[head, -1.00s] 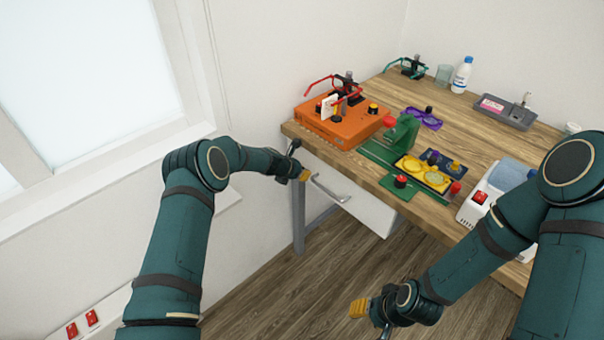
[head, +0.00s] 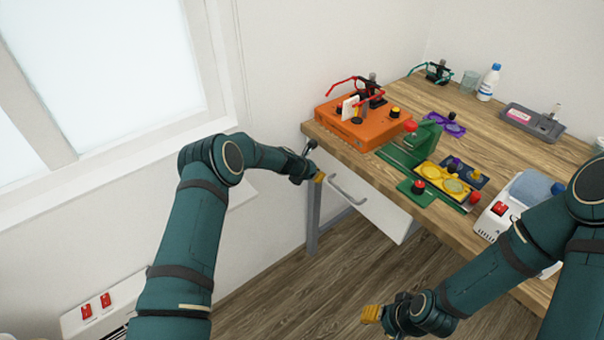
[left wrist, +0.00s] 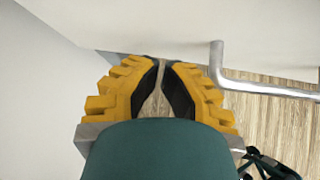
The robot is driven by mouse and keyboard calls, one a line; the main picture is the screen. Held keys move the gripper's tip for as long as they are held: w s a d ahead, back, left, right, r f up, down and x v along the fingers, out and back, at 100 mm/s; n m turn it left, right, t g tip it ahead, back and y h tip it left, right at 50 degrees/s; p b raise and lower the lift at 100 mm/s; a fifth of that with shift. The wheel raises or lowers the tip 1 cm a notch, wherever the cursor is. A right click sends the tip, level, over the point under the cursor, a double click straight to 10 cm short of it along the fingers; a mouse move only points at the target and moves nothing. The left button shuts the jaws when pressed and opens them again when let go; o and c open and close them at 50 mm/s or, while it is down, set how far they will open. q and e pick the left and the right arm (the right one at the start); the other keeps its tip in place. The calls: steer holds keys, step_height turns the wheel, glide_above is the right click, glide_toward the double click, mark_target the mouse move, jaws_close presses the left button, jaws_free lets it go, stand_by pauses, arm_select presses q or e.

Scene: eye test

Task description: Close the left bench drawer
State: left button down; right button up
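The left bench drawer (head: 375,207) has a white front under the bench's front edge, with a grey bar handle (head: 347,190). No open gap shows above the front, and its inside is not visible. My left gripper (head: 319,177) is just left of the handle, near the drawer's left end, apart from the handle. In the left wrist view its yellow fingers (left wrist: 160,68) have their tips almost together with nothing between them; the handle (left wrist: 250,86) is to their right, below a white panel. My right gripper (head: 371,314) is low, in front of the bench; its finger gap is hidden.
The wooden bench top (head: 480,135) carries an orange box (head: 362,125), a green fixture (head: 425,140), a yellow plate (head: 440,180), a white device (head: 497,212) and a bottle (head: 489,83). A grey bench leg (head: 313,215) stands below the left gripper. Wood floor (head: 290,280) is open in front.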

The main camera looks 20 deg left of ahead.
arm_select(q)
steer(key=f+p+v, duration=0.1)
steer(key=v, duration=1)
steer(key=shift+s+a+p, duration=0.3)
steer(key=shift+s+a, duration=0.05)
steer(key=shift+s, duration=0.15)
arm_select(e)
steer(key=shift+s+r, duration=0.6)
steer(key=shift+r, duration=0.15)
arm_select(q)
steer(key=s+d+f+m+g, duration=0.1)
steer(key=s+d+f+m, duration=0.1)
steer(key=s+m, duration=0.25)
steer(key=s+d+f+m+g+y, duration=0.1)
steer(key=s+d+f+m, duration=0.15)
steer(key=s, duration=0.35)
steer(key=s+d+f+m+g, duration=0.1)
steer(key=s+d+f+m, duration=0.1)
steer(key=s+m, duration=0.25)
steer(key=s+d+m+g, duration=0.2)
steer(key=s+d+m, duration=0.2)
steer(key=s+m, duration=1.1)
steer(key=s, duration=0.7)
steer(key=shift+s+d+m+g, duration=0.15)
steer(key=shift+s+m+g, duration=0.1)
steer(key=shift+m+g, duration=0.1)
